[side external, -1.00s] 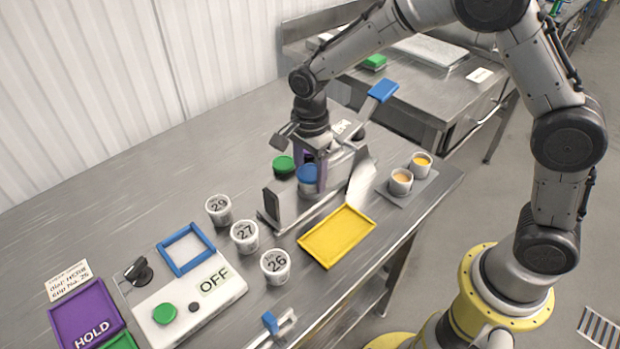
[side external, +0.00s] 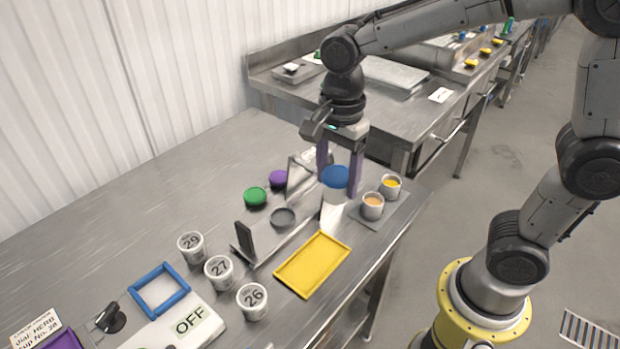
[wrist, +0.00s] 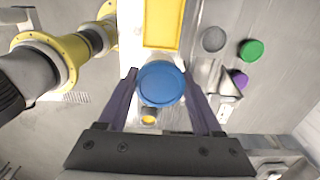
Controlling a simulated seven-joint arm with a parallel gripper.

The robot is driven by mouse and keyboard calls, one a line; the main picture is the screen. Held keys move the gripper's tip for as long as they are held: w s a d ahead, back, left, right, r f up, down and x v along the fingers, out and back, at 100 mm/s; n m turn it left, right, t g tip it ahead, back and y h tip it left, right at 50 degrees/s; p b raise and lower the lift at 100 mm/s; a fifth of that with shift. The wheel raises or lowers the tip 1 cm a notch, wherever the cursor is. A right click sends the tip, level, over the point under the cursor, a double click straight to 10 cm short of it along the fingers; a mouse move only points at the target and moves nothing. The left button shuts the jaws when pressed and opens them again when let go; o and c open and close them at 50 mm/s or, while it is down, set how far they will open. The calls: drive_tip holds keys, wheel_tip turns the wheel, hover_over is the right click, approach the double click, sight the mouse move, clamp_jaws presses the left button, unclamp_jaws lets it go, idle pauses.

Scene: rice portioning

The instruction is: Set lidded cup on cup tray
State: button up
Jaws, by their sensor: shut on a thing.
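A white cup with a blue lid (side external: 335,177) is held between the purple fingers of my gripper (side external: 338,188), which is shut on it. The cup is upright and raised above the bench. In the wrist view, the blue lid (wrist: 161,83) sits between the fingertips. A flat grey tray (side external: 388,222) near the bench's right edge carries an orange-filled cup (side external: 372,207) and a yellow-filled cup (side external: 390,187). The held cup appears just left of and above these cups. In the wrist view, the held cup hides most of that tray; a yellow filling (wrist: 148,119) shows below it.
A metal fixture with a round grey pad (side external: 283,218) and an upright plate stands left of my gripper. An empty yellow tray (side external: 312,264) lies in front. Green (side external: 255,197) and purple (side external: 279,179) lids lie behind the fixture. Several numbered cups (side external: 219,272) stand farther left.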

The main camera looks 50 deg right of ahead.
drive_tip(key=shift+s+d+r, duration=0.2)
drive_tip(key=shift+s+r, duration=0.2)
drive_tip(key=shift+s, duration=0.4)
drive_tip(key=s+f, duration=0.1)
drive_tip(key=s, duration=1)
drive_tip(key=w+a+f, duration=0.2)
drive_tip(key=w+f, duration=0.1)
drive_tip(key=w, duration=0.1)
drive_tip(key=w+a+f, duration=0.2)
drive_tip(key=w+f, duration=0.1)
drive_tip(key=w, duration=0.1)
drive_tip(key=w+a+f, duration=0.2)
drive_tip(key=w+f, duration=0.1)
drive_tip(key=w, duration=0.1)
drive_tip(key=shift+a, duration=0.2)
drive_tip(key=shift+w+a+f, duration=0.1)
drive_tip(key=shift+w+f, duration=0.05)
drive_tip(key=shift+f, duration=0.9)
drive_tip(key=shift+w+a+f, duration=0.1)
drive_tip(key=shift+w+f, duration=0.05)
drive_tip(key=shift+f, duration=0.85)
drive_tip(key=shift+f, duration=0.1)
drive_tip(key=o, duration=1.4)
